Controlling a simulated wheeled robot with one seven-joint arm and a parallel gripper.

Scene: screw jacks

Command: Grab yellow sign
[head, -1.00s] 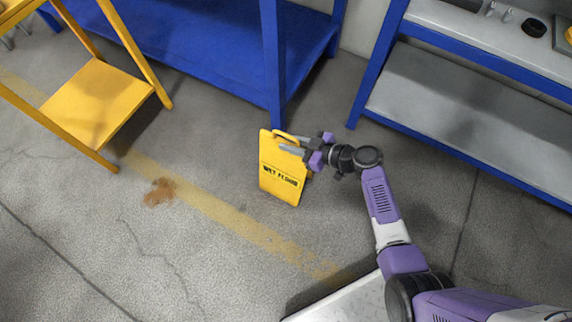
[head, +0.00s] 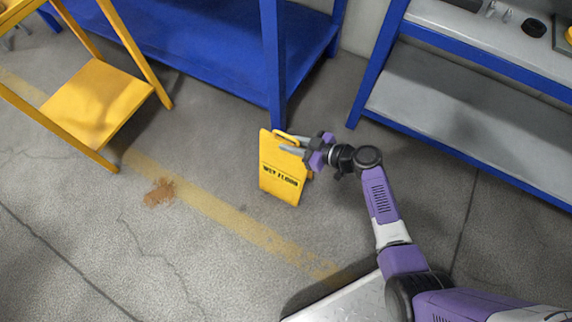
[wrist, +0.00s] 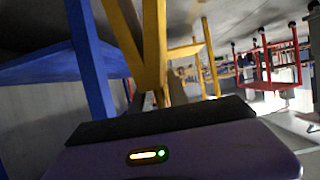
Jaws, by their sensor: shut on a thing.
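The yellow sign (head: 281,176) with dark "WET FLOOR" lettering stands on the concrete floor, near the leg of the blue shelf. My gripper (head: 290,145) reaches in from the right at the top of the sign, its fingers shut on the sign's upper edge by the handle. Exactly how the fingers sit around the handle is too small to tell. In the wrist view, a yellow part (wrist: 150,50) rises close in front of my gripper, probably the sign; the fingertips are not clear there.
A blue shelf (head: 200,45) stands right behind the sign. A yellow step stand (head: 98,100) is at left. A blue-framed grey rack (head: 460,100) is at right. A brown stain (head: 159,192) marks the floor. Floor in front of the sign is free.

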